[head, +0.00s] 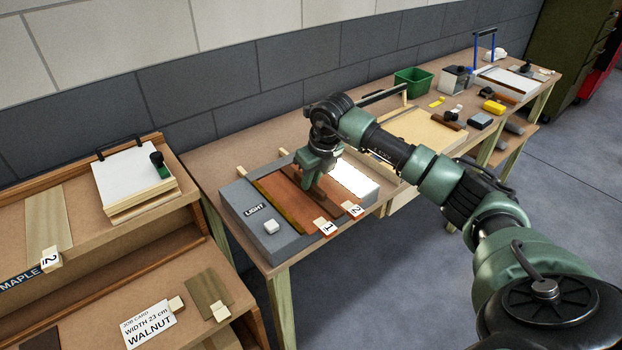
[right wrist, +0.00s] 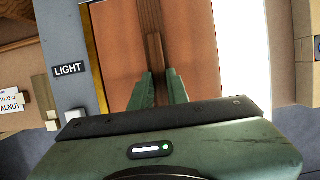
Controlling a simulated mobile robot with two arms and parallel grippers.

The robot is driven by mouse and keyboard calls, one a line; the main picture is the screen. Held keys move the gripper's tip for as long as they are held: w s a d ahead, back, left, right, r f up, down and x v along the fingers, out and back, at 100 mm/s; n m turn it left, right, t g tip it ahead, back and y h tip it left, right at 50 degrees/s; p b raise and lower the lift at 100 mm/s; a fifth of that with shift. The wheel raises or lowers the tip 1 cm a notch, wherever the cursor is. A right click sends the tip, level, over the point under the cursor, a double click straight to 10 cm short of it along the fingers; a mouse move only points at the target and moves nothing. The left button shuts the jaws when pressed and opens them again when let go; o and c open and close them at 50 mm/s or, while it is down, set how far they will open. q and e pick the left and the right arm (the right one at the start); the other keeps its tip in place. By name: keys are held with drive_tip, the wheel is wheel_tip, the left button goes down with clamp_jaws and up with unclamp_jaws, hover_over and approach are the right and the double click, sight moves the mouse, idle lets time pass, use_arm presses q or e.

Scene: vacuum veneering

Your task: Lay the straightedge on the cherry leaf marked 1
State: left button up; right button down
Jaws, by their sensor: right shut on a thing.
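My right gripper (head: 316,181) is over the light box and shut on the straightedge (right wrist: 149,18), a narrow brown wooden strip. In the right wrist view the green fingertips (right wrist: 158,76) close on its raised middle part. The cherry leaf marked 1 (head: 283,199) lies on the left of the box, reddish brown, with a white tag at its front end; it also shows in the right wrist view (right wrist: 114,50). The leaf marked 2 (right wrist: 190,45) is to its right. The straightedge runs lengthwise near where the leaves meet; I cannot tell whether it touches them. My left gripper is out of view.
The grey light box (head: 244,207) has a bright panel to the right of the leaves. A pale board (head: 425,128), a green bin (head: 412,80) and small tools stand farther along the bench. A shelf unit (head: 95,262) with veneer samples is at left.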

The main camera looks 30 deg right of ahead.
sight(317, 188)
drive_tip(key=shift+f, duration=0.1)
idle(0.6)
drive_tip(key=c, duration=1.3)
unclamp_jaws()
drive_tip(key=b+v, duration=0.2)
drive_tip(key=v, duration=0.6)
drive_tip(key=shift+s+f, duration=0.1)
drive_tip(key=shift+f, duration=0.05)
